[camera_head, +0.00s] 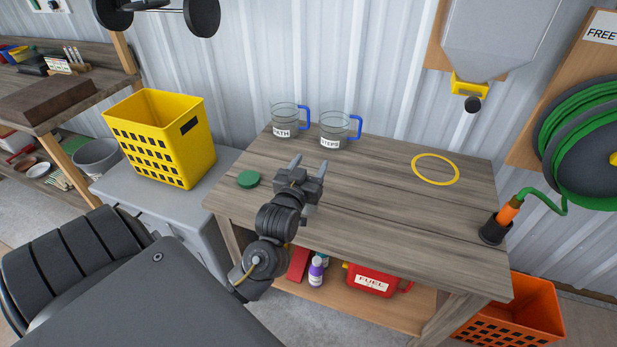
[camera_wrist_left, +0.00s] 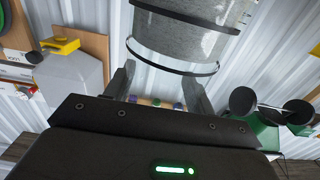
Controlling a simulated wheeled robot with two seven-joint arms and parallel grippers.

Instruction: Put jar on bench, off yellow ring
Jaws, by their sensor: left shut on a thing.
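My left gripper (camera_head: 310,164) is over the front left part of the bench (camera_head: 400,220). In the left wrist view its two fingers (camera_wrist_left: 163,88) stand apart, shut on the jar (camera_wrist_left: 190,40). The jar is a clear cylinder with dark rims and shows just at the fingertips. In the head view I cannot make the jar out clearly, since the gripper hides most of that spot. The yellow ring (camera_head: 413,168) lies flat at the right of the bench top, with nothing on it. My right gripper is not in view.
Two clear mugs with blue handles, one left (camera_head: 284,120) and one right (camera_head: 334,131), stand at the back edge. A green lid (camera_head: 248,180) lies left of my gripper. A dark holder (camera_head: 492,231) with an orange nozzle is at the right edge. The bench middle is clear.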

